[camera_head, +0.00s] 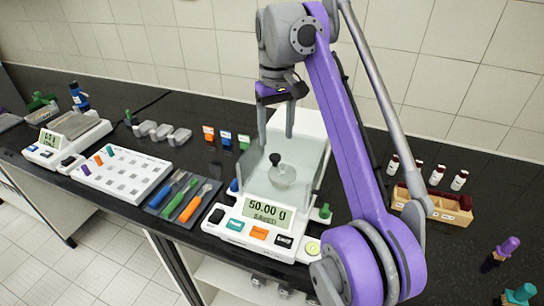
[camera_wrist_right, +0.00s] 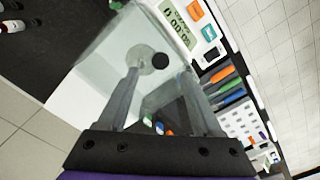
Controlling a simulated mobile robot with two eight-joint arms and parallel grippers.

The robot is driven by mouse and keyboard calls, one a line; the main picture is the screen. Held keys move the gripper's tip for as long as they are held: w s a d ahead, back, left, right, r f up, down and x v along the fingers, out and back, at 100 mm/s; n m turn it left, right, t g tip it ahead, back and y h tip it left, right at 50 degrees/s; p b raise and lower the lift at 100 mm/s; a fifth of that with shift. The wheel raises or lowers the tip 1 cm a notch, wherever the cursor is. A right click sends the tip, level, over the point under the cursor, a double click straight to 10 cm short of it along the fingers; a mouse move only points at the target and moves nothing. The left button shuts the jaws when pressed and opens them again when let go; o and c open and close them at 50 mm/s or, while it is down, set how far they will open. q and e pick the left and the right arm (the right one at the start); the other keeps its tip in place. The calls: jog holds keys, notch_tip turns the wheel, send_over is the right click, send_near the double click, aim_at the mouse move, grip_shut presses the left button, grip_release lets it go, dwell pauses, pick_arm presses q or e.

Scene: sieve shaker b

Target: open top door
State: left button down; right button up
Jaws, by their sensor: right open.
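The balance (camera_head: 262,240) stands on the dark bench with a clear glass chamber; its display reads 50.00 g. The top door is a clear pane over the chamber and looks closed, though its edges are hard to make out. A black round knob (camera_head: 275,159) appears to sit on it; it also shows in the right wrist view (camera_wrist_right: 160,60). A pale round dish (camera_head: 283,178) shows through the glass. My right gripper (camera_head: 276,137) is open, pointing down over the chamber, with the knob seen between and just beyond its fingertips in the wrist view. My left gripper is out of view.
Left of the balance are coloured-handled tools on a mat (camera_head: 160,212), a white rack (camera_head: 112,172) and a second balance (camera_head: 66,138). Small coloured containers (camera_head: 226,138) stand behind. A wooden box (camera_head: 445,207) and capped vials (camera_head: 460,180) are to the right. A tiled wall is behind.

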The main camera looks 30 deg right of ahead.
aim_at(275, 156)
notch_tip(275, 156, down, 6)
jog(key=shift+b, duration=0.75)
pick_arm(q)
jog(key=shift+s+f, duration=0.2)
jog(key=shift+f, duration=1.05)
pick_arm(e)
grip_shut()
